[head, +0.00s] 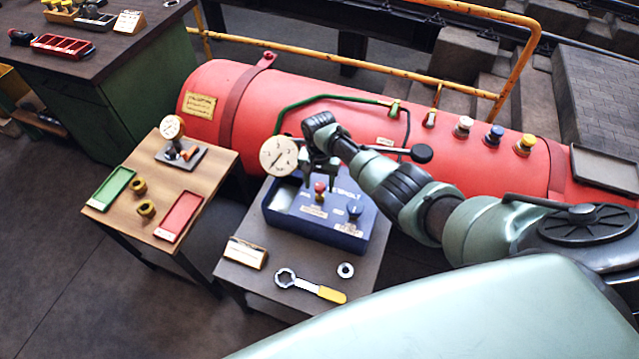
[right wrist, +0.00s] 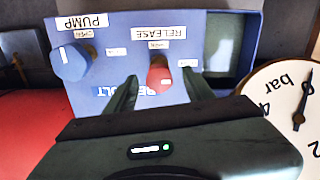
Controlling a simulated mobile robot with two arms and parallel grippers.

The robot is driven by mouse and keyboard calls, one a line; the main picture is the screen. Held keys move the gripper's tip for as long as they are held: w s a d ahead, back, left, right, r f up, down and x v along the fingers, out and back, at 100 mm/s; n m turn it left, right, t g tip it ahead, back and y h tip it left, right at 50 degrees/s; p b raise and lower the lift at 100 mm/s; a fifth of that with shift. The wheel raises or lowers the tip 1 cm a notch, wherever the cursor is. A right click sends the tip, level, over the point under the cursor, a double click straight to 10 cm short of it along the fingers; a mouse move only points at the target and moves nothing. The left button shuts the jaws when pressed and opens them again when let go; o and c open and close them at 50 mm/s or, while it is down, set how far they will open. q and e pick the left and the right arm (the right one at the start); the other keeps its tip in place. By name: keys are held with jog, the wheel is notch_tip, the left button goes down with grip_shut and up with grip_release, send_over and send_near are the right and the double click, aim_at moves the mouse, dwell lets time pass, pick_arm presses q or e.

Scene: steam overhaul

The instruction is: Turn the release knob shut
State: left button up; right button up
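The red release knob (head: 320,187) stands on top of the blue test pump box (head: 318,228). In the right wrist view the red knob (right wrist: 159,76) sits below the RELEASE label, between the fingertips. My right gripper (head: 319,178) points down over the box. It is open, one finger on each side of the knob, with gaps showing at both sides in the right wrist view (right wrist: 159,82). A blue knob (right wrist: 70,62) by the PUMP label stands beside it, also on the box in the head view (head: 354,211). My left gripper is out of view.
A white pressure gauge (head: 279,156) stands close beside the right gripper. A yellow-handled wrench (head: 311,287), a ring (head: 345,270) and a label plate (head: 246,253) lie in front of the box. A red boiler (head: 330,105) lies behind. A wooden table (head: 150,160) stands left.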

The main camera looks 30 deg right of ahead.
aim_at(320, 186)
notch_tip(320, 186, up, 8)
jog(key=shift+f+p, duration=0.15)
jog(key=shift+p, duration=0.25)
dwell(0.3)
jog(key=shift+s+f, duration=0.1)
jog(key=shift+s, duration=0.05)
